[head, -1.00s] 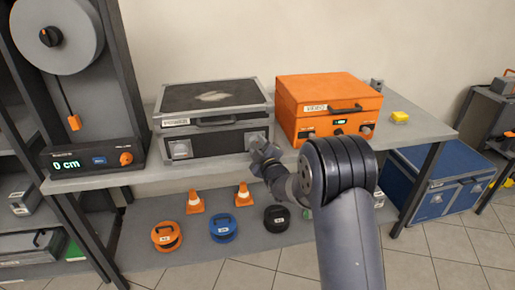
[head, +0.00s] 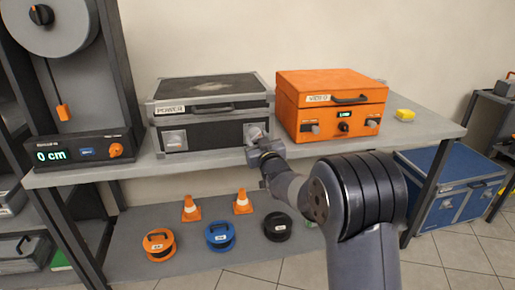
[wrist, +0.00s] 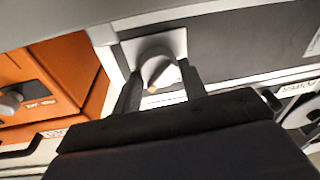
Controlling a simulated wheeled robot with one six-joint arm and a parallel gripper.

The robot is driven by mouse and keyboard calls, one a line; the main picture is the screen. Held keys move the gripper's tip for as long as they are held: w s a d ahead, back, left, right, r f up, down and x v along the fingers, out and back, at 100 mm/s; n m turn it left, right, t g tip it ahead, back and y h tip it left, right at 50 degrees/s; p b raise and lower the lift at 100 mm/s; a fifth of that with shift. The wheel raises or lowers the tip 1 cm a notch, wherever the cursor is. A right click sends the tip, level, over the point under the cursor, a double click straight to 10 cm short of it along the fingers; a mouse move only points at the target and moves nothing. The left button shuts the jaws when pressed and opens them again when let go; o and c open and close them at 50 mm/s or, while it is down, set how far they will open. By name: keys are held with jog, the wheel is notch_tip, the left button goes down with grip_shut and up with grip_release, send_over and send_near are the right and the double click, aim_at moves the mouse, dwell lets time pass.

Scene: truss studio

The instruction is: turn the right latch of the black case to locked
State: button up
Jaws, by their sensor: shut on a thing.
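The black case (head: 209,112) has grey metal edges and a POWER label, and stands on the grey bench left of the orange case. Its left latch (head: 174,140) is a grey plate and knob on the front. Its right latch (head: 252,131) is partly hidden by my gripper (head: 259,141) in the head view. In the wrist view the right latch (wrist: 158,68) is a round grey knob with an orange mark on a pale square plate. My gripper (wrist: 160,80) has one finger on each side of this knob and is shut on it.
The orange VIDEO case (head: 331,103) stands close to the right, with knobs on its front. A reel stand with a 0 cm display (head: 53,156) is at the left. Cones and cable reels are on the shelf below.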

jog(key=shift+f+m+t+h+b, duration=0.1)
jog(key=shift+m+t+h+b, duration=0.2)
jog(key=shift+m+b, duration=1.55)
jog(key=shift+f+m+t+h+b, duration=0.1)
jog(key=shift+m+h+b, duration=0.6)
jog(key=shift+m, duration=1.85)
jog(key=shift+r+m+y+b, duration=0.1)
jog(key=shift+m+y+b, duration=0.2)
jog(key=shift+b, duration=0.1)
jog(key=o, duration=1)
jog(key=v, duration=1)
jog(key=shift+s+d+p, duration=0.1)
jog(key=shift+s+p, duration=0.3)
